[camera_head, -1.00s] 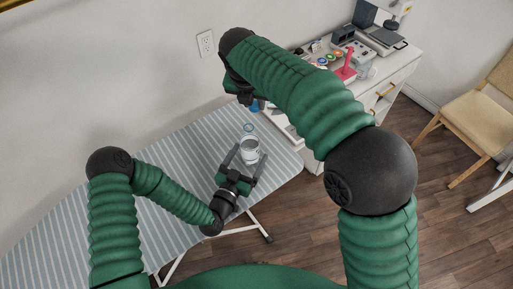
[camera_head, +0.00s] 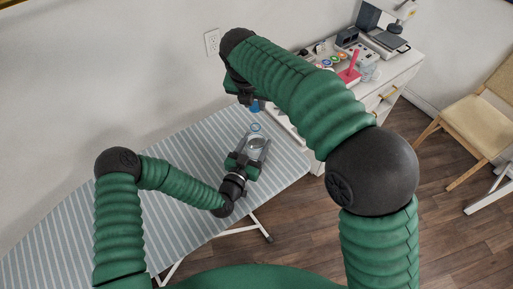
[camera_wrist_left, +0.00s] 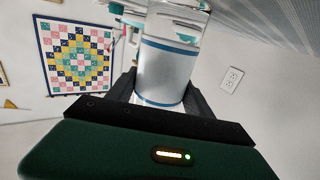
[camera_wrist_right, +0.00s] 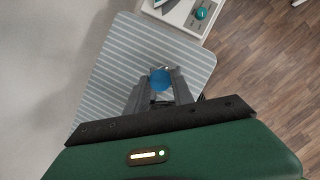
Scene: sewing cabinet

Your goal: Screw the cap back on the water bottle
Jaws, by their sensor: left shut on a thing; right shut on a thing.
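The clear water bottle (camera_head: 257,143) with blue bands is between the fingers of my left gripper (camera_head: 255,146), over the striped ironing board. In the left wrist view the bottle (camera_wrist_left: 165,70) fills the space between the fingers of the left gripper (camera_wrist_left: 160,92), which is shut on it. My right gripper (camera_head: 250,103) is above and a little left of the bottle, pointing down. It is shut on the blue cap (camera_head: 255,106), which also shows between its fingertips in the right wrist view (camera_wrist_right: 160,79). The cap is apart from the bottle in the head view.
The striped ironing board (camera_head: 185,160) is bare to the left. A white cabinet (camera_head: 385,82) with a pink item (camera_head: 350,70), round spools and a dark machine stands at the back right. A chair (camera_head: 480,110) is at the right. A wall outlet (camera_head: 212,42) is behind.

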